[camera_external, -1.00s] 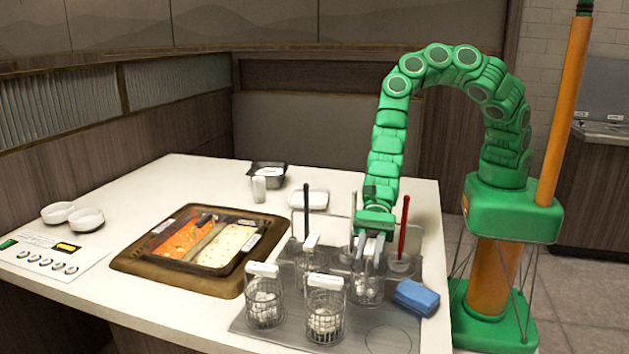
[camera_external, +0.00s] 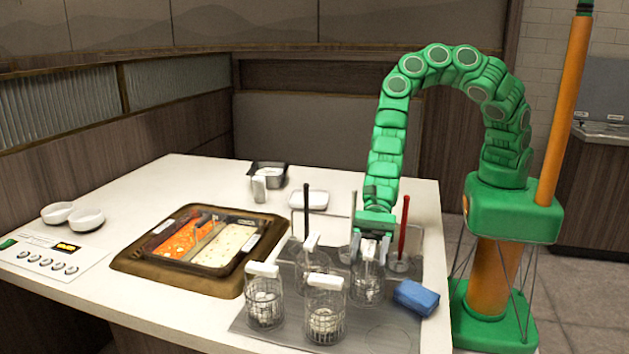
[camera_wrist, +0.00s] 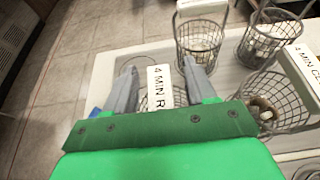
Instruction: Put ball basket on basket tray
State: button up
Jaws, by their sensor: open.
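Several wire baskets with white handles stand on the grey basket tray (camera_external: 262,340) at the counter's right front. My gripper (camera_external: 372,246) is over the right basket (camera_external: 368,285). In the wrist view my open fingers (camera_wrist: 160,82) are either side of that basket's white handle (camera_wrist: 160,88), marked "4 MIN R"; contact is not clear. The front middle basket (camera_external: 325,318) holds pale round pieces. The left basket (camera_external: 264,312) has darker contents. Another basket (camera_external: 312,266) stands behind. I cannot tell which is the ball basket.
A blue block (camera_external: 416,297) lies right of the baskets. Black (camera_external: 306,205) and red (camera_external: 403,225) upright handles rise behind them. A food well (camera_external: 200,240) is to the left. The tray's front right, with a circle outline (camera_external: 392,338), is bare.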

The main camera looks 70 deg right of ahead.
jog(key=v, duration=1.2)
dwell(0.3)
